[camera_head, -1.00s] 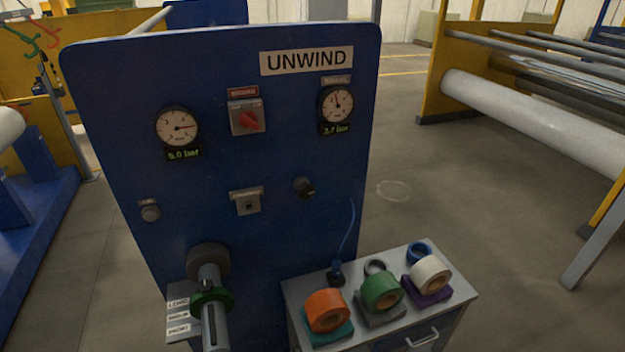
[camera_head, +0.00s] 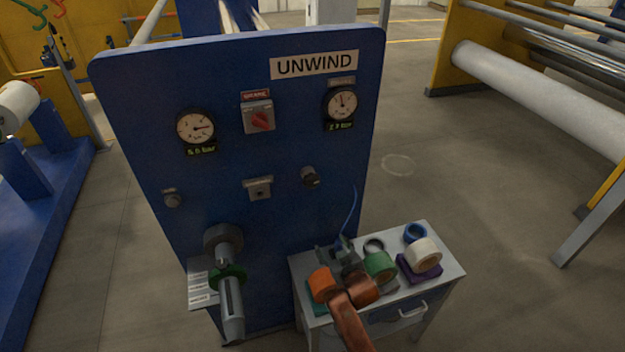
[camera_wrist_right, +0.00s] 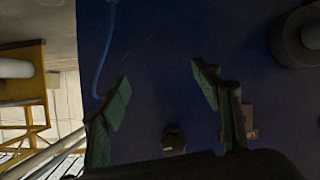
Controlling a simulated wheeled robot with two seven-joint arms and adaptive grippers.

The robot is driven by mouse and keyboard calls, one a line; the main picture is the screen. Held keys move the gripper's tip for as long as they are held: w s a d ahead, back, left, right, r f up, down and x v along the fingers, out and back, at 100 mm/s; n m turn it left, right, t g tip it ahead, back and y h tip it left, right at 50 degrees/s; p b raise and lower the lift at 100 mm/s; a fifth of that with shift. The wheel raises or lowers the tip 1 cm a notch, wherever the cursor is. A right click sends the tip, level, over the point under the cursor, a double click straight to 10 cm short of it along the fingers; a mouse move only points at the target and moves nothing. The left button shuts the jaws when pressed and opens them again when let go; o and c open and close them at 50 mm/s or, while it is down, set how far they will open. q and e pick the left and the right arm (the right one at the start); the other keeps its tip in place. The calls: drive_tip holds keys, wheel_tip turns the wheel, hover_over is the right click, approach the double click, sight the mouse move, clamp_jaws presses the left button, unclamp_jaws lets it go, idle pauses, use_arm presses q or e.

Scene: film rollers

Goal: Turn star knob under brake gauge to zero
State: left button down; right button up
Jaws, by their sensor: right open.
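The dark star knob (camera_head: 310,177) sits on the blue panel, below and slightly left of the right gauge (camera_head: 341,103). The gauge's label and digital reading are too blurred to read surely. My right gripper (camera_head: 333,254) is in front of the lower panel, below the knob and apart from it, over the cart's back left side. In the right wrist view its two green-padded fingers (camera_wrist_right: 162,82) are spread and empty, facing the panel. The knob also shows there (camera_wrist_right: 173,140), low between the fingers. My left gripper is not in view.
A grey cart (camera_head: 447,272) with tape rolls, including a green one (camera_head: 379,265), stands right of the panel's lower front. A blue cable (camera_head: 350,212) hangs beside it. A spindle (camera_head: 229,290) juts out at lower left. A red selector (camera_head: 262,121) and a key switch (camera_head: 259,188) are near.

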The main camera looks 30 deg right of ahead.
sight(313, 183)
drive_tip(key=w+r+t+h, duration=0.1)
drive_tip(key=w+r+t, duration=0.1)
drive_tip(key=w+r, duration=0.45)
drive_tip(key=w+r+t, duration=0.3)
drive_tip(key=w+r, duration=0.1)
drive_tip(key=r, duration=0.5)
drive_tip(key=x, duration=0.2)
drive_tip(key=p+x, duration=0.1)
drive_tip(key=x, duration=0.1)
drive_tip(key=d+p+x, duration=0.1)
drive_tip(key=x, duration=0.1)
drive_tip(key=shift+w+d+f, duration=0.1)
drive_tip(key=shift+w+f, duration=0.2)
drive_tip(key=shift+f, duration=0.05)
drive_tip(key=shift+c, duration=0.5)
drive_tip(key=c, duration=1.1)
drive_tip(key=shift+o, duration=0.2)
